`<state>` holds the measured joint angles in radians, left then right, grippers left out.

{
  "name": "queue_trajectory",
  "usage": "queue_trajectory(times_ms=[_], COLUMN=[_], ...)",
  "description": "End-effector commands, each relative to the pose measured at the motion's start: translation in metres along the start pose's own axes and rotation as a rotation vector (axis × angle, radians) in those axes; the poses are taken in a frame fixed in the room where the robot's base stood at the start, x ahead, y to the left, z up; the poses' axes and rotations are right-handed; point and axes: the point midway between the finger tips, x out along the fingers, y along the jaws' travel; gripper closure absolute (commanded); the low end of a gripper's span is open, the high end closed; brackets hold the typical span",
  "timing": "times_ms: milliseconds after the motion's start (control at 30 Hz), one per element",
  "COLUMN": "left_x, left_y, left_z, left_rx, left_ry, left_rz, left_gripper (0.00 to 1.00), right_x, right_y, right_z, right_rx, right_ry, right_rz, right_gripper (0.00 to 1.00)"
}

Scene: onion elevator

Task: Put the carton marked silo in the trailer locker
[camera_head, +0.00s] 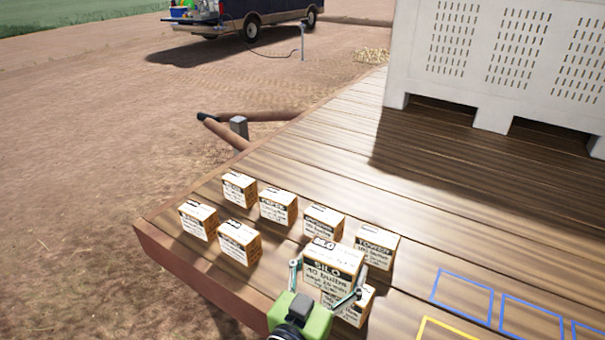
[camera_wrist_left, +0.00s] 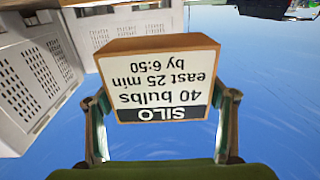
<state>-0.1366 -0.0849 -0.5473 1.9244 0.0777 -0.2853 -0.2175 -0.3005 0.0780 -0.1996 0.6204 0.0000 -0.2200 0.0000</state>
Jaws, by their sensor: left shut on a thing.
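The carton marked SILO (camera_head: 333,268) is a small brown box with a white printed label reading 40 bulbs. My left gripper (camera_head: 325,287) is shut on it, with one finger on each side, and holds it in front of the other cartons. In the left wrist view the SILO carton (camera_wrist_left: 158,75) sits upside down in the picture between the fingers of my left gripper (camera_wrist_left: 160,118). Its label faces the camera. Part of another carton (camera_head: 358,306) shows behind and below it. My right gripper is not in view. I cannot make out a trailer locker.
Several labelled cartons, among them one marked Tower (camera_head: 376,247), stand on the wooden deck (camera_head: 440,210). Blue (camera_head: 462,295) and yellow (camera_head: 450,328) outlines lie at the right. A large white slotted bin (camera_head: 490,60) stands behind. A dark vehicle (camera_head: 250,14) is parked on the dirt beyond.

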Motion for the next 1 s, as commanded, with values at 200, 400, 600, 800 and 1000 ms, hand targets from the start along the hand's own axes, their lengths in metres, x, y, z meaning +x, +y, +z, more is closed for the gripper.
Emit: queue_trajectory(times_ms=[200, 400, 600, 800, 1000], left_x=[-0.014, -0.06, -0.123, -0.175, -0.201], left_y=[-0.022, -0.085, -0.15, -0.191, -0.206], left_z=[0.013, 0.05, 0.083, 0.1, 0.103], left_rx=[-0.001, -0.001, 0.0, 0.002, 0.0], left_ry=[0.006, 0.004, 0.003, 0.004, 0.006], left_rz=[-0.056, -0.21, -0.382, -0.503, -0.555], left_gripper=[0.59, 0.59, 0.59, 0.59, 0.59], right_x=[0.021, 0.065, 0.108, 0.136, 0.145], right_y=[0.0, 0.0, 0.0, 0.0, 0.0], right_z=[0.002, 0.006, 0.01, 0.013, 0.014], right_rx=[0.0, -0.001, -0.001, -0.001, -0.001], right_ry=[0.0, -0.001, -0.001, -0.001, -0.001], right_rz=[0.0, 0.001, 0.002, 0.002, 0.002], right_gripper=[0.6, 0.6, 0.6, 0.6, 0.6])
